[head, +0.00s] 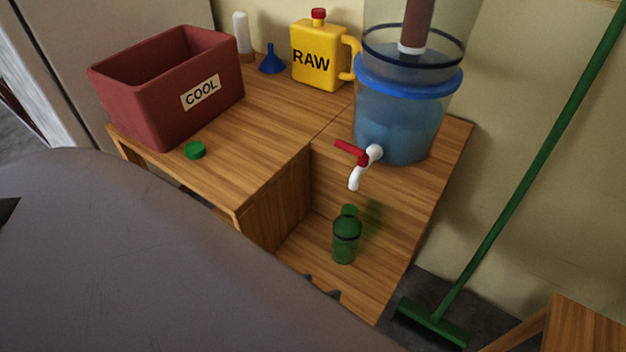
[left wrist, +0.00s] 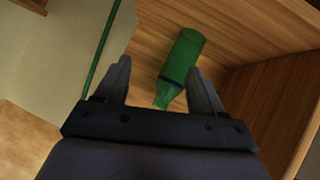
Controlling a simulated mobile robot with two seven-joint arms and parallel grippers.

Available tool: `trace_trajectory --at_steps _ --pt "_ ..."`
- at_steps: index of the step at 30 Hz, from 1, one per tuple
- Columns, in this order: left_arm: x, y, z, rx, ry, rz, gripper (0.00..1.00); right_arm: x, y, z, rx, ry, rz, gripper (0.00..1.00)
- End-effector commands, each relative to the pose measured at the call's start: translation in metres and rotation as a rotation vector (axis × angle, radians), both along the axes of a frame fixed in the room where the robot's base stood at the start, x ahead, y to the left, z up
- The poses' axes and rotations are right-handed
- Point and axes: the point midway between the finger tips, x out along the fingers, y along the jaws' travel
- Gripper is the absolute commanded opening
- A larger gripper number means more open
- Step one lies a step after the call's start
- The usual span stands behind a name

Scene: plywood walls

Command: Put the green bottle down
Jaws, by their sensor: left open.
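The green bottle (head: 345,249) stands on the low wooden shelf under the tap and looks upright in the head view. In the left wrist view the bottle (left wrist: 186,54) shows beyond and between my open fingers, nearer the right finger, with its dark band partly beside that finger. My left gripper (left wrist: 160,75) is open and not closed on it. In the head view only dark tips of my left gripper (head: 322,287) show, just in front of and below the bottle. My right gripper is not in view.
A water tank (head: 398,120) with a red-handled tap (head: 358,165) stands above the bottle. A red COOL box (head: 165,95), green cap (head: 195,150), blue funnel (head: 271,62) and yellow RAW jug (head: 318,57) are on the upper top. A green broom (head: 520,185) leans at right.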

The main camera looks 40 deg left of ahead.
Motion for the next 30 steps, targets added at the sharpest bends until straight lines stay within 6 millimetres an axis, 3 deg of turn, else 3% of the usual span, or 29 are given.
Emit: trace_trajectory --at_steps 7,20,25,30 --pt "-0.01 -0.004 -0.006 0.244 -0.029 -0.177 0.69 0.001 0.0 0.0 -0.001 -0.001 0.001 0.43" --pt "-0.011 -0.004 -0.004 0.272 -0.033 -0.198 0.69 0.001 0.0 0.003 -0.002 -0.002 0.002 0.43" --pt "-0.011 -0.002 0.014 0.276 -0.034 -0.195 0.69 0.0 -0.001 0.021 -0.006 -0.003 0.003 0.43" --pt "-0.014 0.001 0.044 0.284 -0.035 -0.193 0.69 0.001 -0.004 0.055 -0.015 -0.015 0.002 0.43"
